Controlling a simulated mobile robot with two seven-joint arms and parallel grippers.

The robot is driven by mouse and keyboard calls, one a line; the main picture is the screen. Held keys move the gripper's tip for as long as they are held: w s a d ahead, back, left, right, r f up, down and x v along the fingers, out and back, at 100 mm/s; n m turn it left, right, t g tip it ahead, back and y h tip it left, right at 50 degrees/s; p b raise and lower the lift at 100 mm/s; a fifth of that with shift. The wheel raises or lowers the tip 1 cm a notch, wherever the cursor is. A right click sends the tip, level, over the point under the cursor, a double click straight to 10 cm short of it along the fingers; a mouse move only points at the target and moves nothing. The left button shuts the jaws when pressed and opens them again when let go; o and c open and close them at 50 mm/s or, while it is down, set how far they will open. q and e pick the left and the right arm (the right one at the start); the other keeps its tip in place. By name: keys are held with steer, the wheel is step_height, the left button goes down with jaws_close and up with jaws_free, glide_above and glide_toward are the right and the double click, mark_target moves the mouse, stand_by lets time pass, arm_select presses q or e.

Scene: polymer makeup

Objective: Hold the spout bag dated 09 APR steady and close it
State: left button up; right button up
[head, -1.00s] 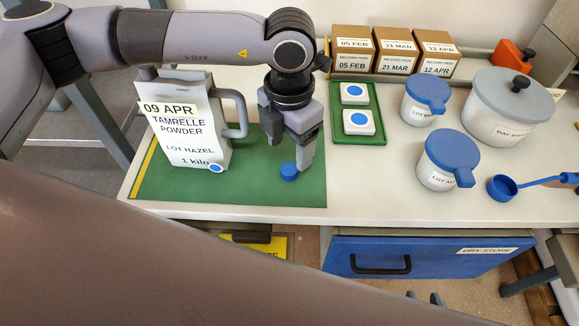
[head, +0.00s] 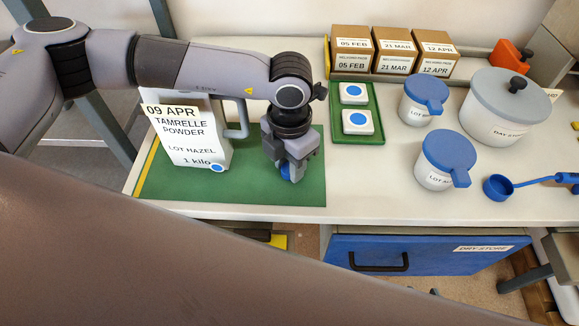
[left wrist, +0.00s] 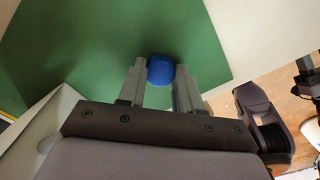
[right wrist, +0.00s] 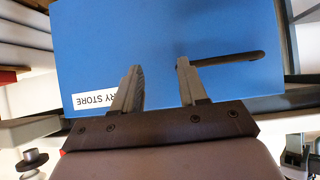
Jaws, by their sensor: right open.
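The white spout bag dated 09 APR (head: 188,140) stands upright at the left of the green mat (head: 250,190), with a grey handle on its right side. Its top and spout are hidden behind my left arm. A round blue cap (left wrist: 160,68) is on the mat to the right of the bag. My left gripper (head: 290,174) points down over the cap; in the left wrist view its fingers (left wrist: 160,75) sit on both sides of the cap and appear to touch it. My right gripper (right wrist: 158,66) is open and empty, above the blue drawer front.
A green tray (head: 358,137) with two white blocks lies right of the mat. Beyond are labelled boxes (head: 395,50), lidded jars (head: 447,160), a large pot (head: 505,108) and a blue scoop (head: 500,187). The DRY STORE drawer (head: 425,254) is below the table edge.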

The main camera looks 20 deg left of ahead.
arm_select(q)
steer(key=shift+r, duration=0.15)
step_height(320, 180, up, 20)
steer(key=b, duration=0.2)
stand_by(0.5)
